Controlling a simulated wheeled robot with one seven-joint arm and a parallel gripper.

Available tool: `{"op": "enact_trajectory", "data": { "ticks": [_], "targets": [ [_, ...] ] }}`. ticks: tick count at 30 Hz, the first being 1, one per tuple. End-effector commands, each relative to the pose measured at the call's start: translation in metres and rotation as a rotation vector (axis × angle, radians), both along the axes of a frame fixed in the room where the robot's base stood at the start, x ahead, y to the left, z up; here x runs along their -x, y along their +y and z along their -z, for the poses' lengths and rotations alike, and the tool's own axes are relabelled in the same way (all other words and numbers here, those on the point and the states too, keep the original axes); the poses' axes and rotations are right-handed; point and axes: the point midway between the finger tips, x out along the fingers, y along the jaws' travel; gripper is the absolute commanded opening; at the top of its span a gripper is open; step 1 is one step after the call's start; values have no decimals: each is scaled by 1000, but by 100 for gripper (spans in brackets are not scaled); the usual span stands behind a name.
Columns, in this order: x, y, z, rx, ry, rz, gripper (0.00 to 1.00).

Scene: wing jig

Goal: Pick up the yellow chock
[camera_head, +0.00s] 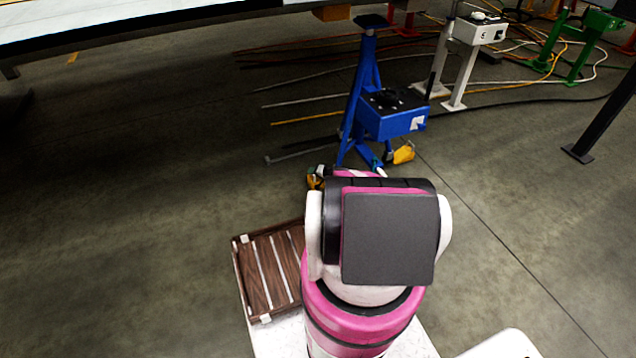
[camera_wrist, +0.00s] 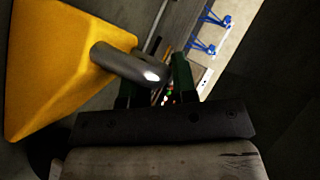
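A yellow chock (camera_wrist: 58,65) fills the upper left of the wrist view, close to the camera, with a grey metal rod (camera_wrist: 122,60) sticking out of it toward the right. My gripper (camera_wrist: 160,74) is open, its two dark green fingers apart. The rod crosses in front of the left finger, and its end lies over the gap; I cannot tell whether it touches. In the head view a yellow block (camera_head: 403,153) lies on the floor by the blue stand's foot. Another yellow piece (camera_head: 315,182) shows beside my arm, partly hidden. My arm hides most of the gripper there.
A blue stand (camera_head: 364,95) with a blue box (camera_head: 394,114) rises just beyond my arm. A wooden slatted tray (camera_head: 268,271) is at lower left. Cables and a white stand (camera_head: 463,65) lie behind. A wing (camera_head: 120,20) spans the top left.

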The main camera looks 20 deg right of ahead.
Motion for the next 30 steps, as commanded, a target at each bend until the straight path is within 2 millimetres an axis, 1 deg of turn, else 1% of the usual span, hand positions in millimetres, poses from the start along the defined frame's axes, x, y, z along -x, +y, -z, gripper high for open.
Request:
{"op": "enact_trajectory", "data": {
  "ticks": [1,2,30],
  "targets": [
    [0,0,0,-1,-1,-1,8],
    [0,0,0,-1,-1,-1,0],
    [0,0,-1,-3,-2,-2,0]
  ]
}}
